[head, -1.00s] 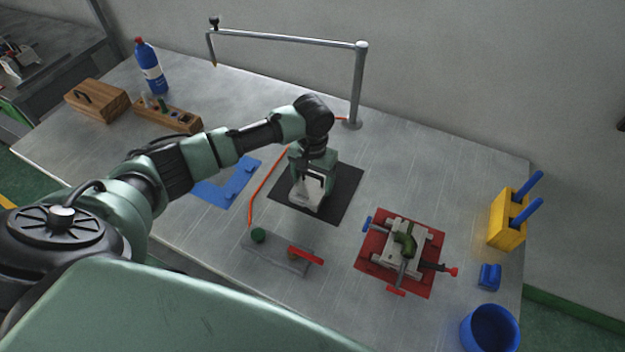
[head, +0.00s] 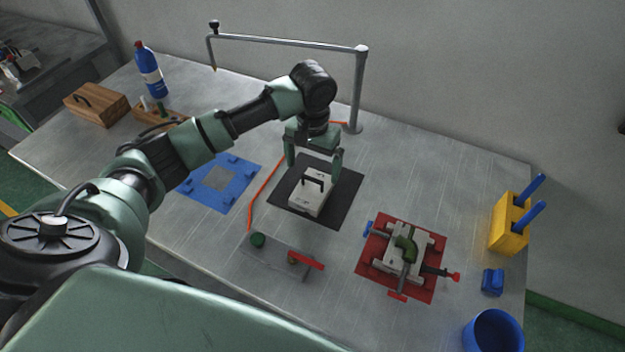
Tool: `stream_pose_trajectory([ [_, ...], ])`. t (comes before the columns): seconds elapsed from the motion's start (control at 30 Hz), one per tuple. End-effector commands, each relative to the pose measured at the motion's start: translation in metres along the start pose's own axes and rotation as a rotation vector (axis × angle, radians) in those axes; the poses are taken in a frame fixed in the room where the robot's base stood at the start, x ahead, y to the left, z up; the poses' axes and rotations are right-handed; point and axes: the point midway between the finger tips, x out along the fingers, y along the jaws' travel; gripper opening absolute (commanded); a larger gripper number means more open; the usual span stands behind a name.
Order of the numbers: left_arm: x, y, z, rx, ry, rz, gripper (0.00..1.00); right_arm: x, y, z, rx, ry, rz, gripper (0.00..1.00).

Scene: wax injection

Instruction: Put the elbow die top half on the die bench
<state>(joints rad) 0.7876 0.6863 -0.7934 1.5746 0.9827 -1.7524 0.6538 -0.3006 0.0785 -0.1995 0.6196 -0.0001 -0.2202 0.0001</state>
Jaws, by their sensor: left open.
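The elbow die top half, a pale grey block with a dark handle (head: 308,196), lies on a black mat (head: 343,203), which looks like the die bench. My left gripper (head: 314,164) is open just above and behind the block, its fingers apart on either side and clear of the handle. On the red fixture (head: 428,284) at the right sits another pale die part (head: 391,262) with a green elbow piece (head: 406,247) on it. My right gripper is not in view.
A blue frame mat (head: 208,198) lies left of the black mat. A grey plate with a green knob and red lever (head: 306,259) is in front. A metal post (head: 358,90) stands behind. A yellow holder (head: 509,225) and blue cup (head: 491,331) stand at right.

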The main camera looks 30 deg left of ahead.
Motion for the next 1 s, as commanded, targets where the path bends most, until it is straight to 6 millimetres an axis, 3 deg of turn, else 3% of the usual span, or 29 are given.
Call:
stream_pose_trajectory([
  [0.1, -0.02, 0.0, -0.001, -0.001, 0.003, 0.0, 0.96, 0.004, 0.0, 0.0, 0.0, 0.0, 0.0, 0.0],
  [0.3, -0.038, 0.0, 0.0, -0.001, 0.0, 0.0, 0.96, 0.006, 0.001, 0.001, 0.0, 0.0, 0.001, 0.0],
  [1.0, -0.04, 0.0, 0.0, 0.0, -0.001, 0.0, 0.96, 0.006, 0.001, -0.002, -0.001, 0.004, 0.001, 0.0],
])
